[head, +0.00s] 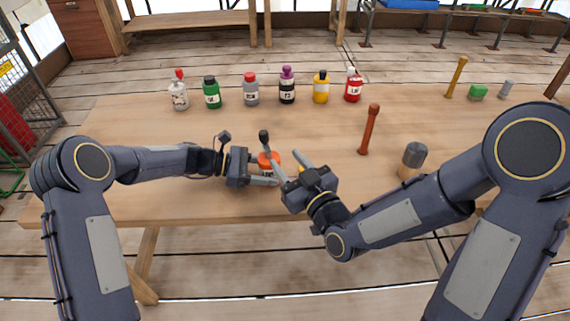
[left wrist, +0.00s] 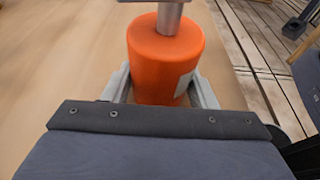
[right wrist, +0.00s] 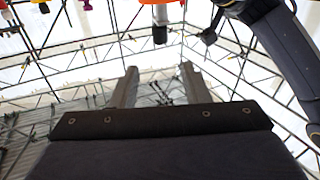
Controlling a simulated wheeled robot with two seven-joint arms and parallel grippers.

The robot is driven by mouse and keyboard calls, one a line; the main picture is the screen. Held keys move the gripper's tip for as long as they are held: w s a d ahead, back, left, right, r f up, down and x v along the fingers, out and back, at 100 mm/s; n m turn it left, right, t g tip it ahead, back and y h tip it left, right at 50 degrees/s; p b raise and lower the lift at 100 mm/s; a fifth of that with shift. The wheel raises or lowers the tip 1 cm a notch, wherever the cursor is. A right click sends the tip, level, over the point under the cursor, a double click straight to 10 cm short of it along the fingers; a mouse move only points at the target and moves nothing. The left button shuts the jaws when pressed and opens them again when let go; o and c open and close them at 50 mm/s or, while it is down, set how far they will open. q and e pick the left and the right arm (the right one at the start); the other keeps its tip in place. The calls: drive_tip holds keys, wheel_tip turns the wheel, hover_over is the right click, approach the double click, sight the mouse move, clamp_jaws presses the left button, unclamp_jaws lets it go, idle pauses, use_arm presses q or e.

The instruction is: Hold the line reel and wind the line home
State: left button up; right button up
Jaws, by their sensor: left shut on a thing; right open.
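The line reel appears to be the orange cylinder (head: 268,159) with a pale label near the table's front edge. It fills the middle of the left wrist view (left wrist: 163,60), with a grey shaft rising from its top. My left gripper (head: 266,174) is shut around its sides. A grey stem with a black knob (head: 264,136) stands above the reel in the head view; a similar dark-ended stem (right wrist: 160,22) shows in the right wrist view. My right gripper (head: 287,161) is open and empty, just right of the reel. No line is discernible.
Several bottles stand in a row at the back, including a green one (head: 212,93) and a yellow one (head: 320,88). A red-brown post (head: 369,130) and a grey-topped cylinder (head: 414,155) stand to the right. The table (head: 130,150) is bare at left.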

drive_tip(key=shift+c, duration=0.2)
drive_tip(key=shift+w, duration=0.1)
drive_tip(key=shift+c, duration=1.2)
drive_tip(key=w+a+r, duration=0.1)
drive_tip(key=w, duration=0.1)
drive_tip(key=w+a+r+n+g, duration=0.1)
drive_tip(key=w, duration=0.1)
drive_tip(key=w+a+r+n+g, duration=0.1)
drive_tip(key=w+a, duration=0.1)
drive_tip(key=shift+y, duration=0.4)
clamp_jaws()
drive_tip(key=w+a+r+g+h, duration=0.1)
drive_tip(key=w+a+g+h, duration=0.1)
drive_tip(key=w+a+g, duration=0.25)
wheel_tip(320, 180, up, 6)
drive_tip(key=s+d+f+m+g+h, duration=0.1)
drive_tip(key=s+m+g+h, duration=0.15)
drive_tip(key=g+h, duration=0.3)
drive_tip(key=shift+n+y, duration=0.25)
drive_tip(key=shift+f, duration=2.95)
drive_tip(key=shift+f, duration=0.15)
drive_tip(key=shift+f, duration=1.35)
